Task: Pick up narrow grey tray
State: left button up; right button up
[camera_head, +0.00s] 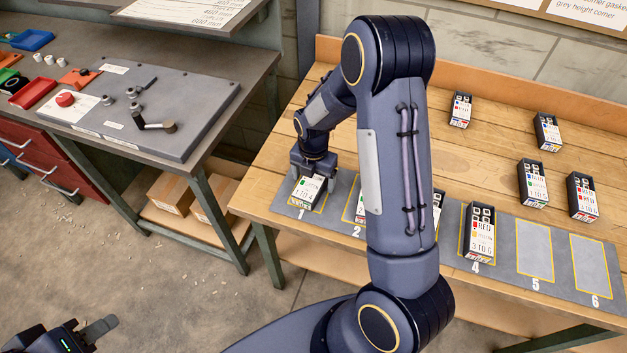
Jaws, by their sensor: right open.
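Several narrow dark grey trays with white labels stand on the wooden bench; I cannot tell which one the task names. One tray (308,190) stands at slot 1 of the grey numbered mat (343,184). My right gripper (314,180) is open, pointing down at this tray with a finger at each side. Whether the fingers touch it is unclear. Another tray (480,235) stands in slot 4. Trays near slots 2 and 3 are mostly hidden by my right arm. My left gripper (70,335) is at the bottom left, away from the bench and partly cut off.
Further trays stand behind the mat (460,109), (547,132), (532,183), (581,197). Slots 5 (535,249) and 6 (597,265) are empty. A grey workbench at left holds a panel (190,105) with a red knob and lever. Cardboard boxes (172,193) sit beneath.

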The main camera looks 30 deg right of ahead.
jog(key=c, duration=1.1)
jog(key=shift+c, duration=0.2)
jog(key=shift+r, duration=0.2)
